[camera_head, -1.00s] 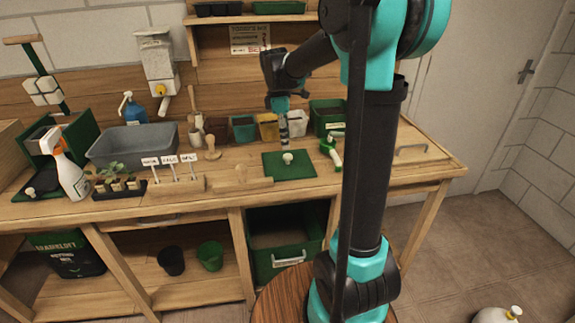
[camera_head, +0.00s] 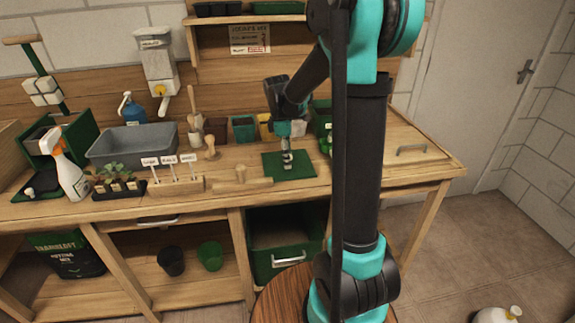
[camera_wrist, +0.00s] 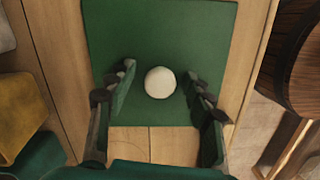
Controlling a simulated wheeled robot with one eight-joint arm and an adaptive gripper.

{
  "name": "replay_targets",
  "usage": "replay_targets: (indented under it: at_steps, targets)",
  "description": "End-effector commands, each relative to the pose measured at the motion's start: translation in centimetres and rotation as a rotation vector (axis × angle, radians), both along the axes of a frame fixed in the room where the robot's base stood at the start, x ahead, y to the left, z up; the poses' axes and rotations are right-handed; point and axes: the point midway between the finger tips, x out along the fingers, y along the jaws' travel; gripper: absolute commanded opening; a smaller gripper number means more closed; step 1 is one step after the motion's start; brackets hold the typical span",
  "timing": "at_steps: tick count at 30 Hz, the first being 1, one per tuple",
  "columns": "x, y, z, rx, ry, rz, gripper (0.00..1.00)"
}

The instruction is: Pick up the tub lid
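The tub lid (camera_head: 270,167) is a flat green square with a round pale knob at its middle, lying on the wooden bench top. In the wrist view the lid (camera_wrist: 205,35) fills the upper middle, with the knob (camera_wrist: 160,82) between my fingers. My gripper (camera_head: 287,160) is over the lid's middle, pointing down, and hides the knob in the head view. In the wrist view my gripper (camera_wrist: 162,98) is open, one finger on each side of the knob, with gaps on both sides. I cannot tell the exact height of the fingertips.
Small pots, including a teal one (camera_head: 243,128), stand behind the lid. A green-handled tool is partly hidden behind my arm. An open green tub (camera_head: 285,240) sits below the bench.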

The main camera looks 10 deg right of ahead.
Motion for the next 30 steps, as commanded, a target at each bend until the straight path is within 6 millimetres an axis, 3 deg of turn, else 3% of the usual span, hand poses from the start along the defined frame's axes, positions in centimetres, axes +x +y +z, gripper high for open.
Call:
replay_targets:
  at_steps: [1,12,23,30]
  targets:
    - [0.0,0.0,0.0,0.0,0.0,0.0,0.44]
    - [0.0,0.0,0.0,0.0,0.0,0.0,0.0]
    - [0.0,0.0,0.5,0.0,0.0,0.0,0.0]
    - [-0.1,0.0,3.1,0.0,0.0,0.0,0.0]
